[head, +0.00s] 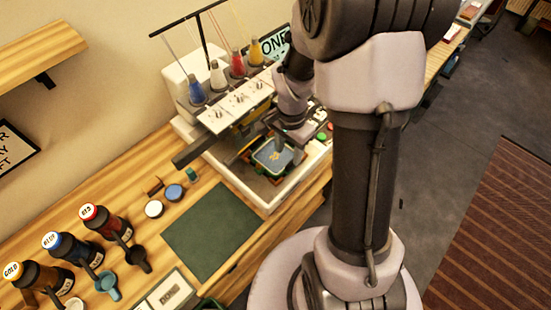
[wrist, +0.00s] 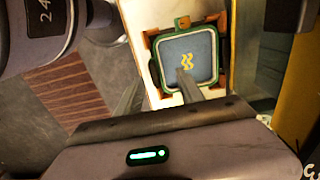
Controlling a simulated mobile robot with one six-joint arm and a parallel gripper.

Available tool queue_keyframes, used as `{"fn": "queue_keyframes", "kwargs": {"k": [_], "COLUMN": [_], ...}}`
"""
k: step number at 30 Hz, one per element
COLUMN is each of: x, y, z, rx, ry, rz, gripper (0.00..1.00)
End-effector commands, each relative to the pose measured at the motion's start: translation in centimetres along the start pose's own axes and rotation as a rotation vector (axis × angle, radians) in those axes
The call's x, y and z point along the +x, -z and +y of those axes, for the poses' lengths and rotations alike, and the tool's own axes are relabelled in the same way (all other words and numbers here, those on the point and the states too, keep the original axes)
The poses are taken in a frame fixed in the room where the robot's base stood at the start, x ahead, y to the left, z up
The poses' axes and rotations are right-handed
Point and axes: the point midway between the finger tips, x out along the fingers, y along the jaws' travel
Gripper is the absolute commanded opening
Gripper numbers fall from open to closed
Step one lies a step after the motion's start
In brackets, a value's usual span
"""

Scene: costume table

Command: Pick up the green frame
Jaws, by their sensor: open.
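The green frame (wrist: 221,62) is a rounded square hoop around blue-grey cloth with a yellow zigzag mark. It sits in an orange-brown holder on the white bed of the embroidery machine. In the head view the frame (head: 270,155) lies under the machine's needle heads, partly covered by my gripper. My gripper (wrist: 160,92) is open and empty. In the wrist view one finger overlaps the frame's lower edge and the other is left of it. I cannot tell whether either finger touches the frame. In the head view the fingertips are hard to make out.
The embroidery machine (head: 184,68) carries several thread cones. A dark green mat (head: 212,230) lies on the wooden table in front of it. Labelled bottles (head: 105,225) and small round pots (head: 153,208) stand to the left. My arm hides the table's right part.

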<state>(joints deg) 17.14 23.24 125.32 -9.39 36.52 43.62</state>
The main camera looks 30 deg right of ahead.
Motion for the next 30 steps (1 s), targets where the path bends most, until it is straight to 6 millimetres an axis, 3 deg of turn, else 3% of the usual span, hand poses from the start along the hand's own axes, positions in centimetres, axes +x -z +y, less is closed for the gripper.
{"fn": "queue_keyframes", "kwargs": {"k": [7, 15, 16, 23, 30], "x": [4.8, 5.2, 5.2, 5.2, 5.2], "y": [-0.2, -0.2, -0.2, -0.2, -0.2], "z": [0.8, 0.7, 0.7, 0.7, 0.7], "rx": [-0.001, -0.001, -0.001, -0.001, -0.001], "ry": [-0.001, 0.001, 0.001, 0.001, 0.001], "rz": [-0.001, 0.001, 0.001, 0.000, 0.000], "gripper": [0.45, 0.45, 0.43, 0.00, 0.00]}}
